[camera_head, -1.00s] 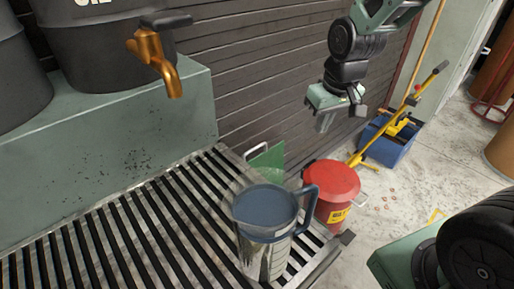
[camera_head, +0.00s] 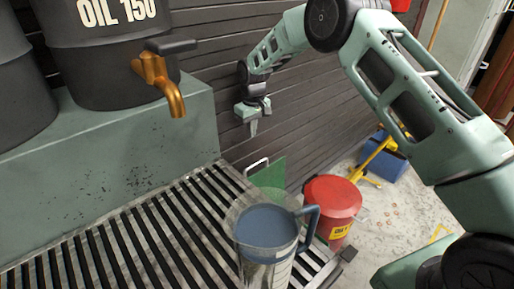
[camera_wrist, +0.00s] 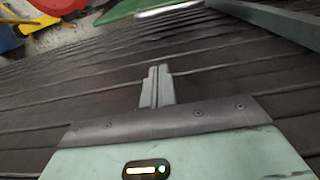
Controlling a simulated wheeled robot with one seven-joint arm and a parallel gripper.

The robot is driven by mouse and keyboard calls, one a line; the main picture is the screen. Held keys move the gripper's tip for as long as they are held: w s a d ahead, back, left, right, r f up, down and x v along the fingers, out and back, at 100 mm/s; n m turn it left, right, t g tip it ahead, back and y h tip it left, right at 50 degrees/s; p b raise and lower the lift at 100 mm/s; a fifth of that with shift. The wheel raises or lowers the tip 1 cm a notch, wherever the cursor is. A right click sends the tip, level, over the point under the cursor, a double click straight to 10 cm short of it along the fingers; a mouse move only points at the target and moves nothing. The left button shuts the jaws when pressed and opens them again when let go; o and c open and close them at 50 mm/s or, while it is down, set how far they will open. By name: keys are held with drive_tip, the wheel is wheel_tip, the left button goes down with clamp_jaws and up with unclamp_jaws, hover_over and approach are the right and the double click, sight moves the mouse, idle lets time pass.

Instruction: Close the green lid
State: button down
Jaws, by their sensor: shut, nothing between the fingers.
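The green lid (camera_head: 269,176) stands upright behind the blue-lidded jug, near the wall at the far end of the grating, with a pale handle at its upper left. Its lower part is hidden by the jug. In the wrist view a green edge, likely the lid (camera_wrist: 150,7), shows at the top. My gripper (camera_head: 253,127) is in front of the slatted wall, above the green lid and a little to its left, apart from it. In the wrist view its fingers (camera_wrist: 157,87) are together with nothing between them.
A clear jug with a blue lid (camera_head: 266,226) stands on the slatted metal grating (camera_head: 130,225). A red can (camera_head: 333,200) is right of it. An orange tap (camera_head: 160,82) juts from an oil drum (camera_head: 108,60) at upper left. A blue bin (camera_head: 388,160) stands on the floor.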

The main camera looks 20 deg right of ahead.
drive_tip(key=s+d+f+b, duration=0.1)
drive_tip(key=s+f, duration=0.2)
drive_tip(key=f, duration=0.5)
drive_tip(key=shift+f, duration=0.3)
drive_tip(key=shift+d, duration=0.1)
